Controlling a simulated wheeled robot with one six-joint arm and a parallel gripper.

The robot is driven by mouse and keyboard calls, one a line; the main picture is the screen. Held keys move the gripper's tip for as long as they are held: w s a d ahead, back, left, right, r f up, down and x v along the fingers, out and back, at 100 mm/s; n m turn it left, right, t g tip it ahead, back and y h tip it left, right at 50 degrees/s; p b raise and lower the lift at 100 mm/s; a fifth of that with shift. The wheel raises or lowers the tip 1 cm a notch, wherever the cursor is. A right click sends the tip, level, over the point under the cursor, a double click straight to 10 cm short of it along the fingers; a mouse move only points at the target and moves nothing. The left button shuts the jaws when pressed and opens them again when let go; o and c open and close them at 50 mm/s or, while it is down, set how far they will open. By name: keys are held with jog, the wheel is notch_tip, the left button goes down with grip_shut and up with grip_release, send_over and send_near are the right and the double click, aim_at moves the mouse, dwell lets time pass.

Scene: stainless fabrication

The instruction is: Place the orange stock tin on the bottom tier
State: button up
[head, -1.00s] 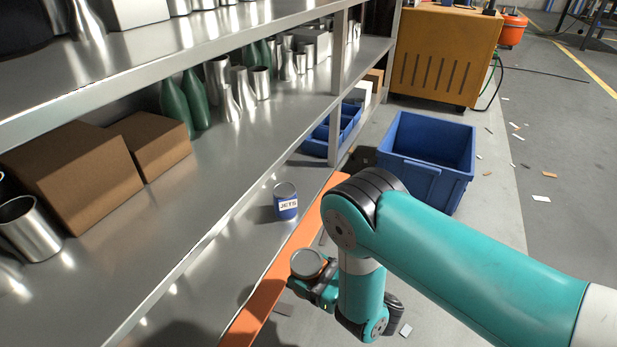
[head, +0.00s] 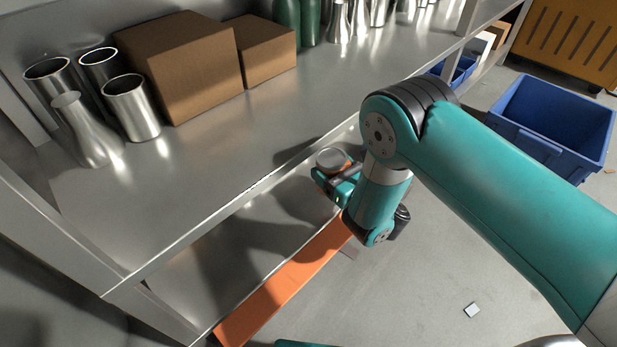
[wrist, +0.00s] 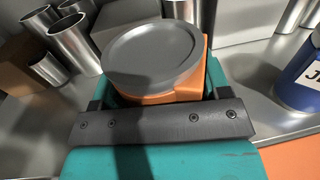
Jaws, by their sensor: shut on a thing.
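The orange stock tin (wrist: 158,55) has a grey lid and sits between the jaws of my gripper (wrist: 155,88) in the wrist view. In the head view its grey lid (head: 332,159) shows at the end of my gripper (head: 335,182), which is shut on it. The tin is upright, over or just inside the front part of the bottom tier (head: 215,255), near its orange front edge (head: 290,285). I cannot tell whether its base touches the tier. My wrist hides part of the tin.
A blue labelled tin (wrist: 305,78) stands right of my gripper in the wrist view. The upper shelf (head: 200,185) holds steel vessels (head: 130,108) and cardboard boxes (head: 185,65) above the tier. A blue bin (head: 550,125) stands on the floor at right. The tier's left part is clear.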

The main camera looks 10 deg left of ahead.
notch_tip(320, 180, down, 4)
jog(key=b, duration=0.3)
jog(key=shift+w+r, duration=0.1)
jog(key=shift+r, duration=0.2)
jog(key=o, duration=1.3)
jog(key=shift+f, duration=0.2)
